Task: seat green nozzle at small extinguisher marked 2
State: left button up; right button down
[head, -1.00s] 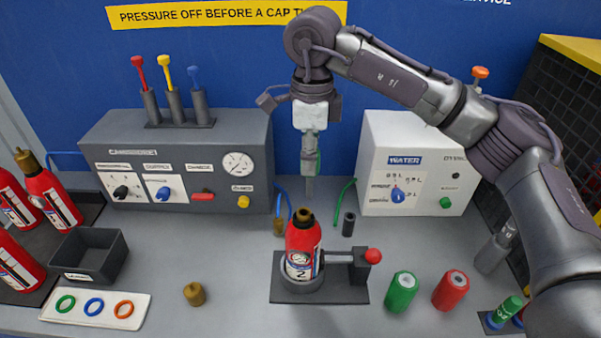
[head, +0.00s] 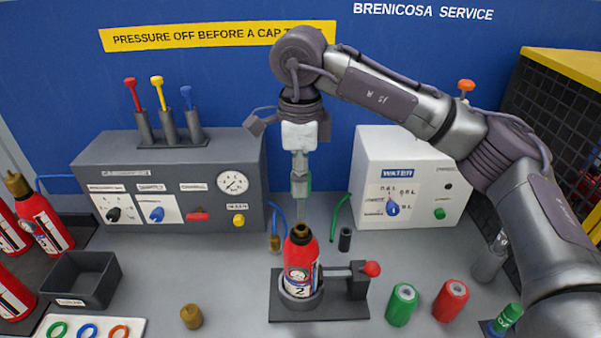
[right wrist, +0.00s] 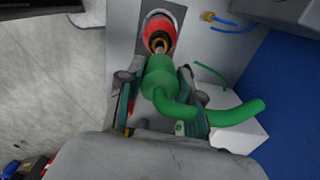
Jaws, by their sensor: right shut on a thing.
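The small red extinguisher marked 2 (head: 300,265) stands upright in a dark clamp stand (head: 335,308), its brass neck open at the top. In the right wrist view the extinguisher (right wrist: 160,27) shows at the top, with its brass neck pointing at the nozzle. My right gripper (head: 300,190) is above the neck, pointing down. In the right wrist view it is shut on the green nozzle (right wrist: 160,75), whose thick green hose curves off to the right. In the head view the nozzle is mostly hidden by the gripper. Whether nozzle and neck touch is unclear. My left gripper is not in view.
Green (head: 401,304) and red (head: 450,300) cylinders stand right of the clamp. A brass cap (head: 191,316) lies at the left, near a black bin (head: 80,278). A grey gauge console (head: 170,190) and a white water box (head: 410,180) stand behind.

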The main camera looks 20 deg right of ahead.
aim_at(301, 220)
jog(key=shift+f+b, duration=1.8)
jog(key=shift+f, duration=1.5)
jog(key=shift+f+b, duration=0.9)
jog(key=shift+f, duration=0.15)
jog(key=c, duration=0.7)
grip_release()
jog(key=shift+r, duration=0.1)
notch_tip(301, 220, up, 12)
jog(key=shift+f, duration=0.1)
